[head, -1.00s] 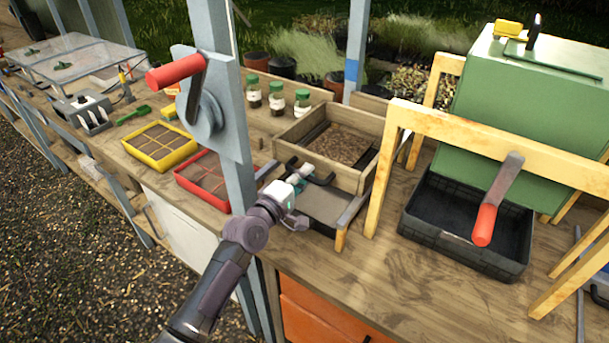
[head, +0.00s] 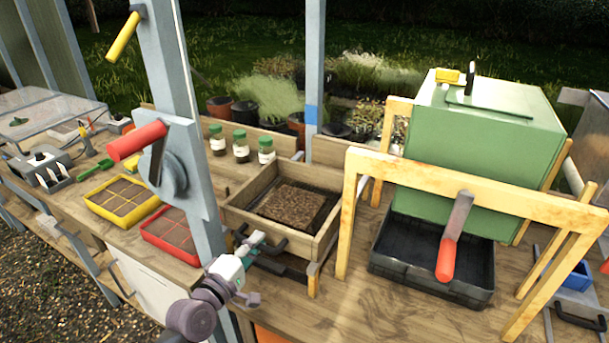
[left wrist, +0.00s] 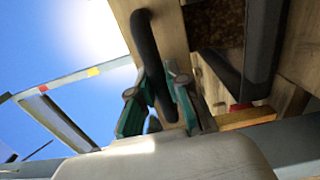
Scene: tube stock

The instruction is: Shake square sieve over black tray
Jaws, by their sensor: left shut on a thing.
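The square sieve (head: 327,250) is a wooden frame with brown material in its middle, on the bench left of centre in the head view. My left gripper (head: 260,248) is at its near side. In the left wrist view, the green-padded fingers (left wrist: 160,105) are shut on a dark curved handle (left wrist: 150,55) fixed to the sieve's wooden side. The black tray (head: 395,268) stands right of the sieve, below a green box, partly behind a yellow wooden frame. The sieve is beside this tray, not above it. My right gripper is out of view.
The yellow wooden frame (head: 352,200) stands between sieve and tray; a red-handled tool (head: 447,258) is in front of it. The green box (head: 480,150) is above the tray. A grey post (head: 170,90) rises left of the sieve. Bare bench (head: 350,315) lies in front.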

